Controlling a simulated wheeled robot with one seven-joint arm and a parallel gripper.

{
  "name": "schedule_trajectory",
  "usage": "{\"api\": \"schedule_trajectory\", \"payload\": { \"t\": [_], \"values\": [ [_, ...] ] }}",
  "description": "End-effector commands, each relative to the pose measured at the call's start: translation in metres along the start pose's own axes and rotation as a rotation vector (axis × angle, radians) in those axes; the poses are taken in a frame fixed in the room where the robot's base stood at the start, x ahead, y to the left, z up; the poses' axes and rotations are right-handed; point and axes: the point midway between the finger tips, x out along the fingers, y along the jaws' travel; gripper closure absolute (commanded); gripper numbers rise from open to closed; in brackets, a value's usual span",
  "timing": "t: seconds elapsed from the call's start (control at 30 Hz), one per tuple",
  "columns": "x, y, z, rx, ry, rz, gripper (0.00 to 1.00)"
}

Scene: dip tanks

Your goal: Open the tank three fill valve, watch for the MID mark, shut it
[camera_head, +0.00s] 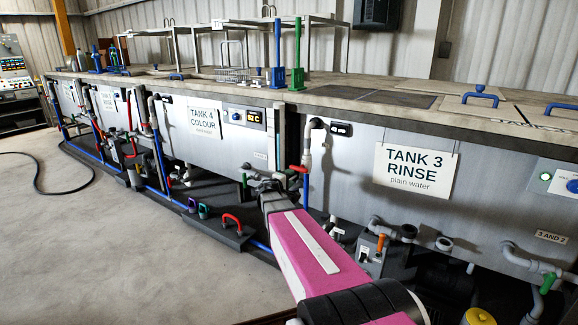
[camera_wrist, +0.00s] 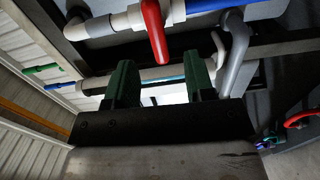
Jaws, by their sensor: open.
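The Tank 3 sign (camera_head: 416,170) hangs on the grey front of tank three. At its left end, a red valve lever (camera_head: 298,168) sits on a pale pipe above a blue pipe. My gripper (camera_head: 266,183) is just left of and below this lever in the head view. In the wrist view, my gripper (camera_wrist: 158,74) is open, with two dark green fingers. The red lever (camera_wrist: 154,28) points down toward the gap between the fingertips, and nothing is clearly held. Whether they touch cannot be told. I cannot make out a MID mark.
Tank 4 (camera_head: 204,121) stands to the left, with pipes along its front. A low grey ledge with a red handle (camera_head: 232,221) lies below. A small switch box (camera_head: 372,252) and pipework are right of my arm. The concrete floor (camera_head: 90,240) at left is mostly clear.

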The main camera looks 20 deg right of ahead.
Motion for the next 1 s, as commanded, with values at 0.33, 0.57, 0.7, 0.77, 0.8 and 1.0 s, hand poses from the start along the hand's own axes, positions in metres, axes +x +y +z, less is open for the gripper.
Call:
{"api": "schedule_trajectory", "payload": {
  "t": [0.33, 0.57, 0.7, 0.77, 0.8, 1.0],
  "values": [
    [0.034, 0.004, -0.005, -0.015, 0.011, 0.023, 0.51],
    [0.075, 0.004, -0.006, -0.015, 0.010, 0.022, 0.51],
    [0.094, 0.005, -0.006, -0.014, 0.011, 0.021, 0.51],
    [0.100, 0.005, -0.006, -0.014, 0.011, 0.022, 0.51],
    [0.103, 0.005, -0.006, -0.014, 0.011, 0.022, 0.51],
    [0.110, 0.006, -0.005, -0.014, 0.012, 0.022, 0.51]
  ]
}}
